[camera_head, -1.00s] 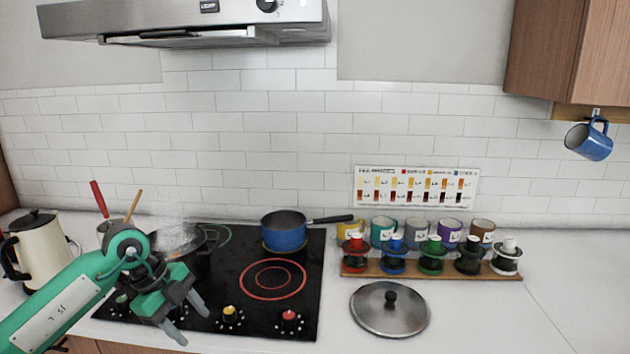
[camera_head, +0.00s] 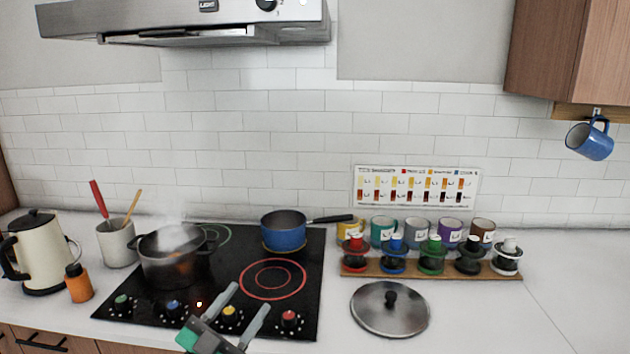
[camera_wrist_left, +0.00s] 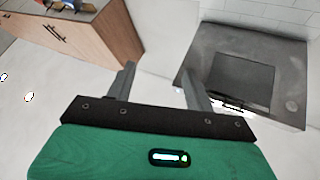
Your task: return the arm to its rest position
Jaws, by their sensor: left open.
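My left gripper (camera_head: 242,308) is low in the head view, at the front edge of the black cooktop (camera_head: 215,262). Its two grey fingers stand apart with nothing between them. In the left wrist view my left gripper (camera_wrist_left: 157,82) also shows open and empty, with floor and cabinet fronts beyond it. My right gripper is not in view.
A steaming pot (camera_head: 170,262) and a blue saucepan (camera_head: 284,234) are on the cooktop. A kettle (camera_head: 42,255), an orange bottle (camera_head: 79,288) and a utensil crock (camera_head: 117,243) stand left. A lid (camera_head: 372,312) and a wooden rack (camera_head: 420,270) with jars are right.

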